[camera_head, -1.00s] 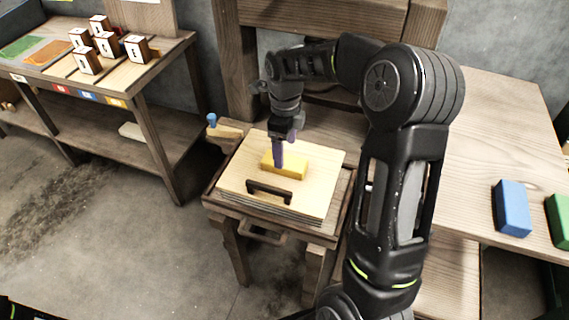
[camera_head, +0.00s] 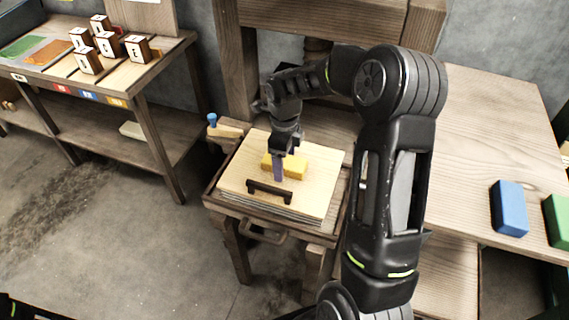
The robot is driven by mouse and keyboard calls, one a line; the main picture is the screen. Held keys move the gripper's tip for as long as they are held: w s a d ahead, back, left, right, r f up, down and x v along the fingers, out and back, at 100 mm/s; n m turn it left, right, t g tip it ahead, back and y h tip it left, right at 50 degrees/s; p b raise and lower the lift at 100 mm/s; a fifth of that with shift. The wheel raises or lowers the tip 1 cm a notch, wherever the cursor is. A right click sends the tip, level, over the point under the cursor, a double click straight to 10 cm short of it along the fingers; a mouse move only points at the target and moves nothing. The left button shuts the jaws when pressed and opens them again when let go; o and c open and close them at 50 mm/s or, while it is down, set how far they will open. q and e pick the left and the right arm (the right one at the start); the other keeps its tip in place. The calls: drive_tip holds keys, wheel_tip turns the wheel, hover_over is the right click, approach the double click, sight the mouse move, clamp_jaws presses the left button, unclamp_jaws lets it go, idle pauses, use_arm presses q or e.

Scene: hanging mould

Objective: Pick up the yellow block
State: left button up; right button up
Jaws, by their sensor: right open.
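The yellow block (camera_head: 296,167) lies on a light wooden board on the small stand in the camera_head view. The gripper is open and holds nothing that I can see. Whether a finger touches the block I cannot tell. My left gripper is not in view.
The light board (camera_head: 235,175) has a dark handle (camera_head: 269,191) close in front of the block. A blue block (camera_head: 509,208) and a green block (camera_head: 557,220) lie on the right table. Lettered cubes (camera_head: 107,44) stand on the left table.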

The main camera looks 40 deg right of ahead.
drive_tip(key=shift+c, duration=0.4)
drive_tip(key=c, duration=1.4)
drive_tip(key=shift+r, duration=0.15)
drive_tip(key=shift+c, duration=0.4)
wheel_tip(320, 180, up, 10)
drive_tip(key=shift+f+b, duration=0.1)
drive_tip(key=shift+b, duration=0.3)
